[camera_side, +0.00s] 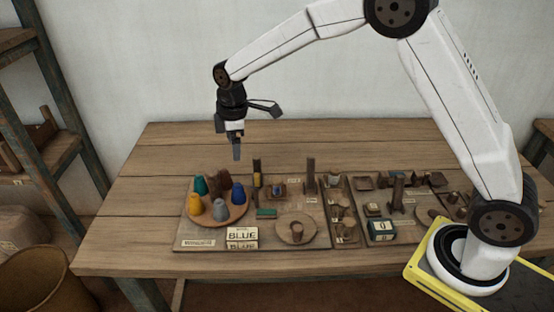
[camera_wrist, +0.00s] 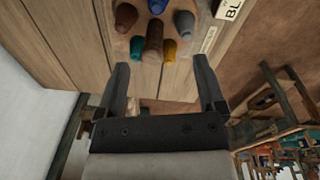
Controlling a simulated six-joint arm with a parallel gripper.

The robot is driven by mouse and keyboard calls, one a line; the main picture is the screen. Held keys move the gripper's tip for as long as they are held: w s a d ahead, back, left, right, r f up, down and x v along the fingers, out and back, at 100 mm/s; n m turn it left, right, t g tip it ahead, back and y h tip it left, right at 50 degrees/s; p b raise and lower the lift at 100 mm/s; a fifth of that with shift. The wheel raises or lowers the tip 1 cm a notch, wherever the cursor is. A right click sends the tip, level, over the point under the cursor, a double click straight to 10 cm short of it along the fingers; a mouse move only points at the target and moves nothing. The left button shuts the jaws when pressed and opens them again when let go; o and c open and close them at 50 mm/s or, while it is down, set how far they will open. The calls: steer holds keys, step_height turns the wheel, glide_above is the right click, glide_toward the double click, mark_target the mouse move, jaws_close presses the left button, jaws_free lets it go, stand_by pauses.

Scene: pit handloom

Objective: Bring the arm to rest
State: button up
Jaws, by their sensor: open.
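My gripper (camera_side: 237,155) hangs above the back left part of the wooden table (camera_side: 120,235), pointing down, touching nothing. In the wrist view my gripper (camera_wrist: 158,82) shows two dark fingers spread apart with nothing between them. My white arm reaches from its base at the right, bent high over the table. Below and in front of the gripper a round wooden tray (camera_side: 217,222) holds several coloured cones around a brown post. The cones also show at the top of the wrist view, beyond the fingertips.
A board (camera_side: 270,240) carries small wooden parts, a round disc (camera_side: 296,231) and a sign reading BLUE (camera_side: 242,233). A second board with a box (camera_side: 381,229) lies to its right. A shelf (camera_side: 50,110) and a basket (camera_side: 35,280) stand at the left. The air around the gripper is clear.

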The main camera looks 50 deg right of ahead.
steer(key=s+d+m, duration=0.2)
steer(key=s+m, duration=0.2)
steer(key=s, duration=0.4)
steer(key=s+d+f+m+t, duration=0.1)
steer(key=s+d+m, duration=0.2)
steer(key=s, duration=0.5)
steer(key=s+d+f+m, duration=0.1)
steer(key=s+m, duration=0.3)
steer(key=s, duration=0.4)
steer(key=shift+d+f+m+t, duration=0.15)
steer(key=shift+d+m+t, duration=0.25)
steer(key=shift+d, duration=0.3)
